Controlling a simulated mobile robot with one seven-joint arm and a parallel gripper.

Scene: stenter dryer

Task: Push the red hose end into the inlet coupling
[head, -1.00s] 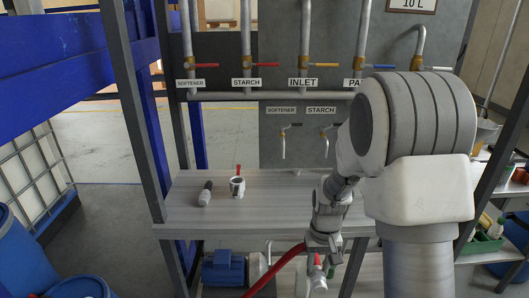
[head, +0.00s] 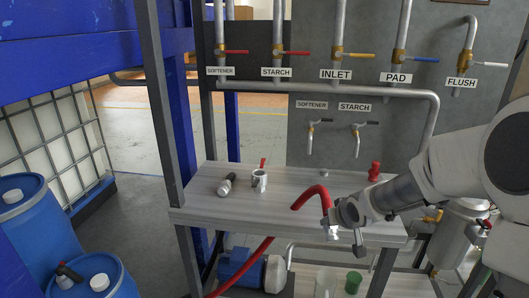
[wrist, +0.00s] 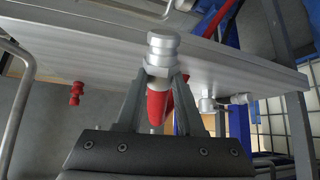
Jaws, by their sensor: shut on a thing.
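My gripper (head: 333,224) is shut on the metal end of the red hose, at the front edge of the grey table. In the wrist view the silver hose end (wrist: 161,55) sticks out beyond the fingers (wrist: 155,92), with red hose (wrist: 157,104) showing between them. In the head view the red hose (head: 312,192) arches above the tabletop, and a lower stretch runs down in front of the table. The INLET label (head: 335,75) is on the back panel, by a pipe with a yellow-handled valve (head: 352,55). I cannot make out which part is the inlet coupling.
On the table (head: 205,197) are a grey-black cylindrical piece (head: 227,185), a cup-like fitting (head: 259,180) with a red lever, and a red fitting (head: 375,172). A grey upright (head: 160,110) stands left. Blue drums (head: 25,220) are at lower left.

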